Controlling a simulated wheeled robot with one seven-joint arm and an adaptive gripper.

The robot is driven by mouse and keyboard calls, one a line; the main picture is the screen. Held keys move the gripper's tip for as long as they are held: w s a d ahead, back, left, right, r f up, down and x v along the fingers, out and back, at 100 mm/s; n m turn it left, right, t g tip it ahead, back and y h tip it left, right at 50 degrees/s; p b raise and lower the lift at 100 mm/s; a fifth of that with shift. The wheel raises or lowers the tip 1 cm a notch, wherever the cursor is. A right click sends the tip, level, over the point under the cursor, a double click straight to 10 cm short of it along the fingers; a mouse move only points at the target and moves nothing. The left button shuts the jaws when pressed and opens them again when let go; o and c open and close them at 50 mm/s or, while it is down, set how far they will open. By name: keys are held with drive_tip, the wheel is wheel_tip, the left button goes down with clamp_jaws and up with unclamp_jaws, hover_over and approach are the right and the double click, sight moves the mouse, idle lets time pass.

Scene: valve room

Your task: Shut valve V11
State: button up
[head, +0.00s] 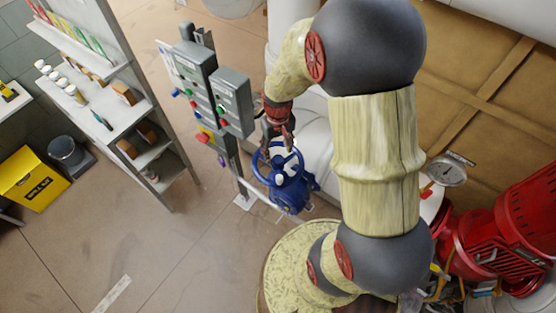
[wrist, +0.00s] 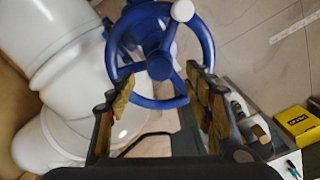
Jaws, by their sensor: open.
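A blue valve with a blue handwheel (head: 268,178) stands near the middle of the head view, beside the white pipe. I cannot read a V11 label on it. In the wrist view the handwheel (wrist: 160,103) fills the top middle, with a white knob (wrist: 182,10) on its rim. My gripper (head: 285,141) is at the top of the wheel in the head view. In the wrist view my gripper (wrist: 158,82) has its fingers apart, with the near part of the rim showing between them. I cannot tell whether either finger touches the rim.
Grey control boxes (head: 235,98) with coloured buttons stand just left of the valve. A grey shelf unit (head: 130,115) and a yellow box (head: 32,182) are at the left. Red machinery (head: 505,235) and a gauge (head: 447,172) are at the right. The floor at lower left is mostly clear.

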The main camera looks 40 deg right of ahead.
sight(278, 159)
drive_tip(key=shift+f, duration=0.1)
drive_tip(key=shift+f+b, duration=2.15)
drive_tip(key=shift+f, duration=0.8)
drive_tip(key=shift+s+f, duration=0.2)
drive_tip(key=shift+f, duration=0.05)
drive_tip(key=shift+o, duration=0.2)
drive_tip(key=shift+w, duration=0.15)
drive_tip(key=shift+c, duration=0.5)
drive_tip(key=c, duration=0.9)
drive_tip(key=shift+c, duration=0.4)
